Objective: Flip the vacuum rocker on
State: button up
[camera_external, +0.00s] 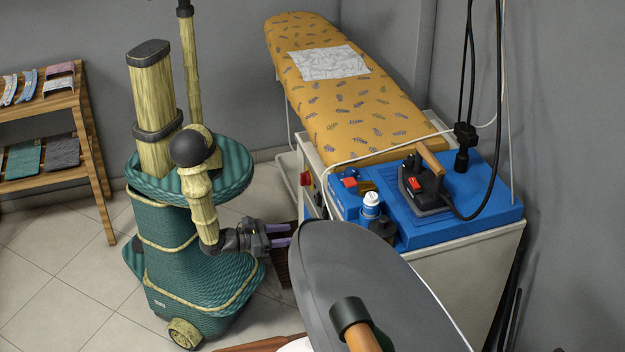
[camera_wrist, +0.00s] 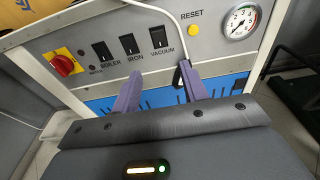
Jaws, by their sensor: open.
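The vacuum rocker (camera_wrist: 158,37) is a black switch on the grey control panel (camera_wrist: 205,34), above its VACUUM label in the wrist view. It is the rightmost of the three rockers. My gripper (camera_wrist: 158,86) is open, with two purple fingers pointing at the panel just below the rocker row. The fingers look apart from the rocker, and nothing is between them. In the external view my gripper (camera_external: 288,235) is beside the ironing station's front, where the panel is seen edge-on and the vacuum rocker cannot be made out.
The iron rocker (camera_wrist: 129,44) and boiler rocker (camera_wrist: 101,51) are left of it. A red knob (camera_wrist: 64,65), yellow reset button (camera_wrist: 193,30) and gauge (camera_wrist: 241,20) flank the row. A white cable (camera_wrist: 172,16) hangs across the panel. A dark grey board (camera_external: 370,285) stands in front.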

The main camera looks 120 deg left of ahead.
jog(key=v, duration=0.5)
jog(key=shift+s+d, duration=0.2)
jog(key=shift+d, duration=0.05)
jog(key=s+a+r+n+g+h, duration=0.2)
jog(key=s+a+n+g+h, duration=0.35)
jog(key=a+n+g, duration=0.85)
notch_tip(320, 180, up, 30)
jog(key=w+a+n+t+h+p, duration=0.1)
jog(key=n+t+h+p, duration=0.4)
jog(key=n+p, duration=0.8)
jog(key=h+p, duration=0.1)
jog(key=p, duration=1)
jog(key=shift+w+a+f, duration=0.2)
jog(key=shift+a, duration=0.15)
